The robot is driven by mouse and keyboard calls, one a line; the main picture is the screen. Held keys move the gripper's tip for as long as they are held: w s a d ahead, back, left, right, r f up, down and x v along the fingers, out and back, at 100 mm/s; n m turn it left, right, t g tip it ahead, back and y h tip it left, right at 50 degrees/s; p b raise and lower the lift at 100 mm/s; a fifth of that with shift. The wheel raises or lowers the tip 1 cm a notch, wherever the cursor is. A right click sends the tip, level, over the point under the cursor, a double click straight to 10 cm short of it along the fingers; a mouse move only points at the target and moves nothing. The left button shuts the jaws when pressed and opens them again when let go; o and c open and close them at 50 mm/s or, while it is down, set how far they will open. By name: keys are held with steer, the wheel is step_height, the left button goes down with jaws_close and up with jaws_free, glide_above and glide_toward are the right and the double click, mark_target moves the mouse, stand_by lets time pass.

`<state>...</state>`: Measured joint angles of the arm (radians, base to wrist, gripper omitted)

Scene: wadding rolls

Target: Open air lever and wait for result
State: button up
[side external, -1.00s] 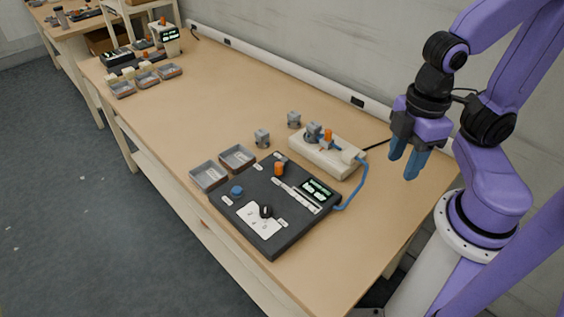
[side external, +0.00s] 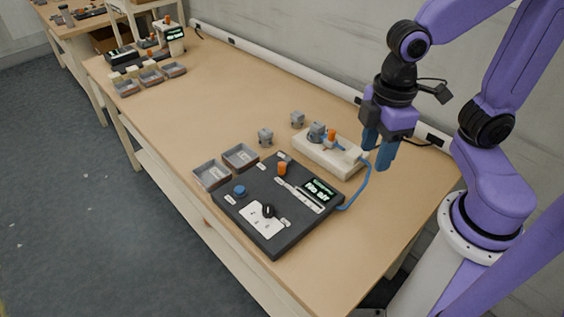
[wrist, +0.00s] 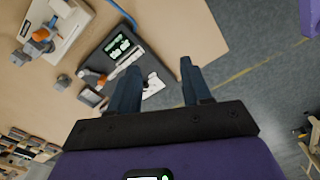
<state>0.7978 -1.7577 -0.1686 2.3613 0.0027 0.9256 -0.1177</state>
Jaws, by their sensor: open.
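A dark control panel (side external: 300,222) lies on the bench. Its display (side external: 318,190) shows large text that seems to read "No air"; it also shows in the wrist view (wrist: 118,46). An orange handle (side external: 282,169) stands near the panel's back edge. A cream fixture (side external: 320,158) behind the panel carries a grey block (side external: 316,130) and an orange part (side external: 331,134). I cannot tell for sure which orange part is the air lever. My gripper (side external: 377,154) is open and empty, above and right of the fixture; its blue fingers also show in the wrist view (wrist: 162,88).
A blue hose (side external: 361,192) runs from the fixture to the panel. Two grey trays (side external: 212,176) sit left of the panel, and loose grey blocks (side external: 265,137) stand behind it. A black knob (side external: 268,211) and blue button (side external: 240,190) rise from the panel. The bench middle is clear.

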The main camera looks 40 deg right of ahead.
steer(key=w+a, duration=0.3)
steer(key=w, duration=0.9)
steer(key=m, duration=0.1)
glide_above(281, 164)
step_height(281, 164, down, 3)
step_height(281, 164, down, 17)
jaws_close()
